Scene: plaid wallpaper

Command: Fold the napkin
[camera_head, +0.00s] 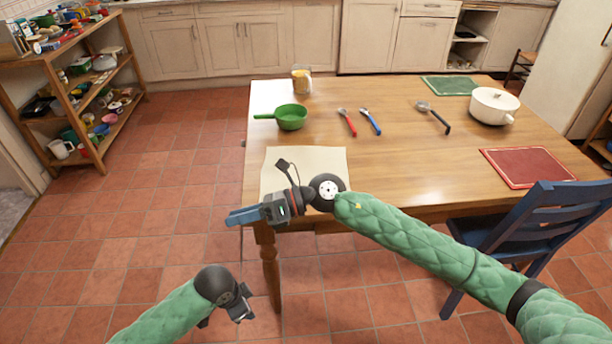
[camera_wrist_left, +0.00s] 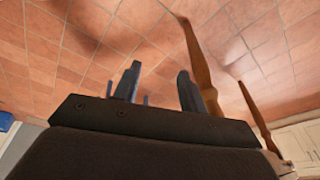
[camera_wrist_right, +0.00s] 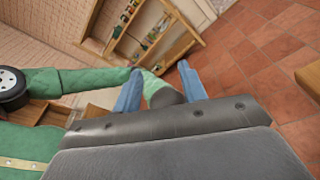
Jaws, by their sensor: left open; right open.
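The cream napkin (camera_head: 318,161) lies flat at the near left corner of the wooden table (camera_head: 384,150); my right arm and gripper hide part of its near side. My right gripper (camera_head: 236,217) is open and empty, past the table's left edge and left of the napkin; its two blue fingers also show apart in the right wrist view (camera_wrist_right: 158,88). My left gripper (camera_head: 226,318) is low over the floor, left of the table and away from the napkin. Its fingers are apart with nothing between them in the left wrist view (camera_wrist_left: 157,88).
On the table are a green pan (camera_head: 291,117), a yellow-filled jar (camera_head: 301,80), red (camera_head: 347,122) and blue (camera_head: 371,121) utensils, a ladle (camera_head: 433,117), a white pot (camera_head: 493,105), and green (camera_head: 449,86) and red (camera_head: 527,167) mats. A blue chair (camera_head: 545,222) stands at right.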

